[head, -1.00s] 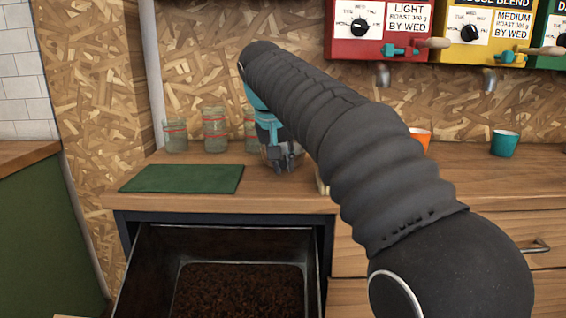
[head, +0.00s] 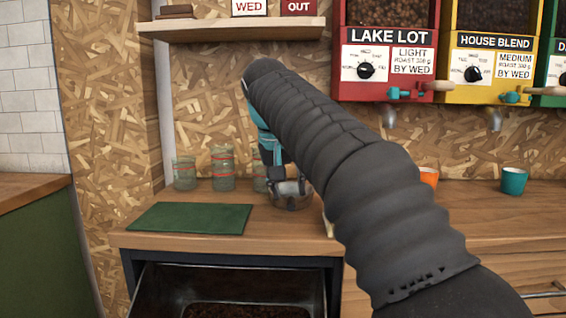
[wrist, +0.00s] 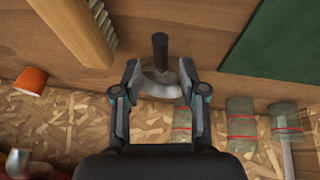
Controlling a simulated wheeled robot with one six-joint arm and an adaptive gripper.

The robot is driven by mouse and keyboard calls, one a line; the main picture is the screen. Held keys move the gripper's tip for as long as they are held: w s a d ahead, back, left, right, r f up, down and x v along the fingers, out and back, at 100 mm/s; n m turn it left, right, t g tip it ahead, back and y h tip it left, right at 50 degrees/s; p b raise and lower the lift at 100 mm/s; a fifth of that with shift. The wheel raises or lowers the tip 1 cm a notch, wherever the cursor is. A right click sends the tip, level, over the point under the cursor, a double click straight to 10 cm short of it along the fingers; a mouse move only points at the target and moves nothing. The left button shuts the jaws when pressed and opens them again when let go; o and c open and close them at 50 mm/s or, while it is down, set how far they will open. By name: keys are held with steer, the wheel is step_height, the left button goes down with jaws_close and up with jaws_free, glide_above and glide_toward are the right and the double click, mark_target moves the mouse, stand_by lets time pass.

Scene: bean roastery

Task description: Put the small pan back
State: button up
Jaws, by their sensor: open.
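A small metal pan (wrist: 158,86) with a short dark handle (wrist: 160,46) shows between my fingers in the wrist view. In the head view the pan (head: 291,202) is a small rounded shape on the wooden counter (head: 330,235), partly hidden by my gripper. My gripper (wrist: 160,68) is open, with one finger on each side of the pan. In the head view my gripper (head: 284,180) is low over the counter at the pan. I cannot tell whether the fingers touch it.
A green mat (head: 190,217) lies left of the pan. Glass jars (head: 222,168) with red bands stand behind. A brush (wrist: 80,30), an orange cup (wrist: 31,80) and a teal cup (head: 514,181) are nearby. An open drawer (head: 150,290) juts out below. A shelf (head: 235,29) hangs above.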

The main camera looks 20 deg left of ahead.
steer(key=v, duration=0.7)
steer(key=shift+r, duration=0.1)
steer(key=d, duration=0.3)
steer(key=d+f, duration=0.1)
steer(key=d, duration=0.6)
steer(key=shift+s+d+f, duration=0.15)
steer(key=shift+s+d, duration=0.1)
steer(key=shift+d, duration=0.15)
steer(key=s+d+f+m, duration=0.2)
steer(key=s+d+f, duration=1)
steer(key=d+f, duration=0.4)
steer(key=s+d+f, duration=0.2)
steer(key=s+f, duration=0.3)
steer(key=f, duration=0.1)
steer(key=s+d+f+m, duration=0.1)
steer(key=s+d+f, duration=0.2)
steer(key=s+f, duration=0.2)
step_height(320, 180, down, 3)
steer(key=shift+s+d+r+t+y, duration=0.2)
steer(key=shift+s+d+t+y, duration=0.05)
steer(key=shift+d+t+y, duration=0.05)
